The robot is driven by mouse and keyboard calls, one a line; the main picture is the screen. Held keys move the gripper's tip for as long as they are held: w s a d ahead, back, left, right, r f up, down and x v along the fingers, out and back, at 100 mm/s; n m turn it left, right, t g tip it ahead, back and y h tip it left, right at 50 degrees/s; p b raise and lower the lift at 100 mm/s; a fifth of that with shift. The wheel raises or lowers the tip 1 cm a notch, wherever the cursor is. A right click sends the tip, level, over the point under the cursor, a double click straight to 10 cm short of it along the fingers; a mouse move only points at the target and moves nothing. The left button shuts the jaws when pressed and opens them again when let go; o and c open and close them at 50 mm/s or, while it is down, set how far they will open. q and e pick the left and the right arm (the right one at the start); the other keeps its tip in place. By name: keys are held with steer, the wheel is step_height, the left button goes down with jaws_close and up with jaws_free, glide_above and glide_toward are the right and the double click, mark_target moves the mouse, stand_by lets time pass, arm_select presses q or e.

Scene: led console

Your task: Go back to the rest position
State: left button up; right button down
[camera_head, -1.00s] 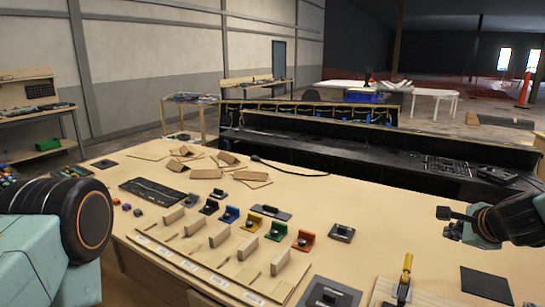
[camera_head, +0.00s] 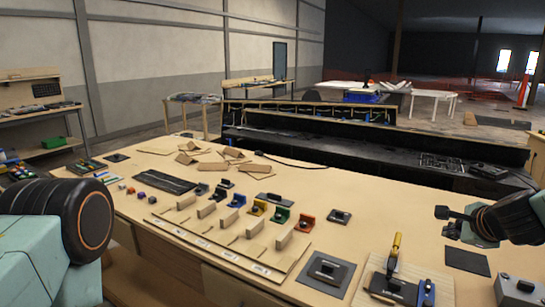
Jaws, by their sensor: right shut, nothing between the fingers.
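My right gripper (camera_head: 448,222) is at the right edge of the view, shut and empty. It hangs above the right part of the wooden table (camera_head: 330,212), beside a dark square pad (camera_head: 467,261), and touches nothing that I can see. My left arm fills the lower left corner as a teal link with a black joint. My left gripper is out of view.
A board with wooden blocks (camera_head: 245,228) and coloured pieces lies mid-table. A yellow-handled tool (camera_head: 395,250) stands on a wooden base at front right. A grey box (camera_head: 517,291) sits at the right corner. A black console (camera_head: 340,158) stands behind.

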steer(key=s+a+f+n+g, duration=0.1)
steer(key=s+a+f+n, duration=0.1)
steer(key=f, duration=0.2)
steer(key=s+a+f+n+g, duration=0.1)
steer(key=s+a+f+n, duration=0.1)
steer(key=s+f, duration=0.1)
steer(key=s+a+f+n, duration=0.2)
steer(key=a+f, duration=0.1)
steer(key=f, duration=0.2)
steer(key=shift+s+f+g, duration=0.25)
steer(key=shift+s+g, duration=0.1)
steer(key=shift+g, duration=0.05)
steer(key=s+a+f+n+g, duration=0.2)
steer(key=s+a+f+n, duration=0.25)
steer(key=s, duration=0.65)
steer(key=s+a+f+n+g+y, duration=0.1)
steer(key=s+a+f+n+g, duration=0.4)
steer(key=s, duration=0.7)
steer(key=s+a+f+n, duration=0.3)
steer(key=s+f+n, duration=0.35)
steer(key=s, duration=0.45)
step_height(320, 180, down, 20)
steer(key=b, duration=2)
steer(key=shift+s, duration=0.15)
steer(key=shift+r, duration=0.1)
